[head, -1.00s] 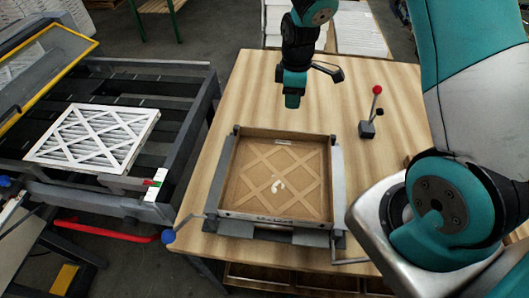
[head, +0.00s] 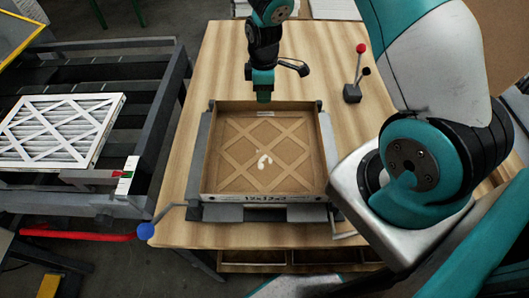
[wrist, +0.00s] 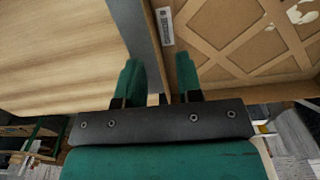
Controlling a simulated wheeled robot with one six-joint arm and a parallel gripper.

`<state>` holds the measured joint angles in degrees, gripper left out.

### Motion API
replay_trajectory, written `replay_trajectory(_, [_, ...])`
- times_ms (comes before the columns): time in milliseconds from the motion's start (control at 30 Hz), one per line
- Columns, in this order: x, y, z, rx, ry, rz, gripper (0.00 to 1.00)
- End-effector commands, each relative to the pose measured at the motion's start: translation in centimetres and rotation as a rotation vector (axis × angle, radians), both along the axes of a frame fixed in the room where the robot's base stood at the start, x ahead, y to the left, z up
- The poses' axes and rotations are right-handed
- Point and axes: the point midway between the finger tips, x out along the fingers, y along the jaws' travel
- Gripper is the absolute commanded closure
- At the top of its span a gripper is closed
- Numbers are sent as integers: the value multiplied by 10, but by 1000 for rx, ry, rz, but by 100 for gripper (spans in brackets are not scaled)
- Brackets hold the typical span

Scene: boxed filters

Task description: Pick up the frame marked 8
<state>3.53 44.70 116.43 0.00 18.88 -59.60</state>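A shallow cardboard tray-like box with a diagonal lattice frame (head: 238,165) inside lies in a grey fixture (head: 191,170) on the wooden table. A white mark sits at the lattice centre; I cannot read it as an 8. Small print runs along the box's front wall. My gripper (head: 263,97) points down at the box's far edge. In the wrist view my gripper (wrist: 158,70) has its two teal fingers apart, with the grey and cardboard edge seen between them. I cannot tell whether they touch it. The lattice (wrist: 255,45) also shows there.
A white pleated filter (head: 60,130) with a lattice face lies on the dark conveyor (head: 140,100) at left. A small red-knobbed lever (head: 352,92) stands on the table at right. A blue-knobbed handle (head: 146,230) sticks out at the fixture's front left. Bare table (head: 220,60) lies behind.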

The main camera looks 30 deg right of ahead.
Motion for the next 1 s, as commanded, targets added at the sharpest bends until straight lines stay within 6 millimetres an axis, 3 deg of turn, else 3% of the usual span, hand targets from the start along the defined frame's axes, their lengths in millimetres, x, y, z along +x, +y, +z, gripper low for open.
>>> replay_trajectory(333, [1,-6,-50,0,0,0,67])
replay_trajectory(600, [1,-6,-50,-1,-1,0,67])
replay_trajectory(733, [1,-6,-50,0,0,0,97])
replay_trajectory(767, [1,-6,-50,0,0,0,100])
replay_trajectory(1000, [1,-6,-50,0,0,0,100])
